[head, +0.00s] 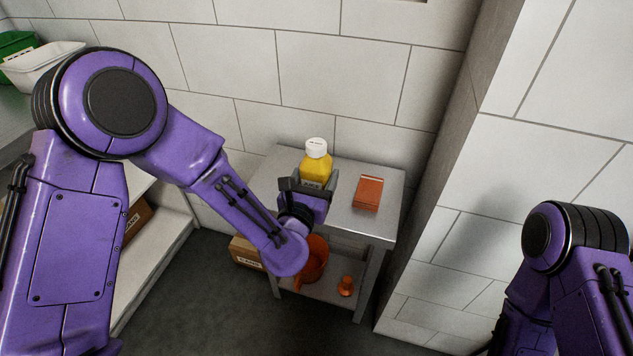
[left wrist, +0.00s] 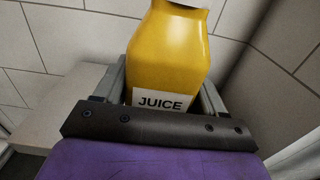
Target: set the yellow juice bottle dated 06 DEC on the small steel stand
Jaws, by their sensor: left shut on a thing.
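My left gripper (head: 305,188) is shut on a yellow juice bottle (head: 316,168) with a white cap. The bottle is upright, at or over the left part of the small steel stand's top (head: 340,178). I cannot tell whether its base touches the stand. In the left wrist view the bottle (left wrist: 170,50) sits between the fingers, with a white label (left wrist: 160,101) reading JUICE. Its lower part is hidden by the gripper, and no date can be read. My right arm shows at the right edge of the head view, but its gripper is out of view.
An orange-red box (head: 368,193) lies on the stand's top, right of the bottle. The lower shelf holds an orange bucket (head: 314,262) and a small orange item (head: 346,286). A cardboard box (head: 245,252) is left of the stand. Tiled walls close in behind and right.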

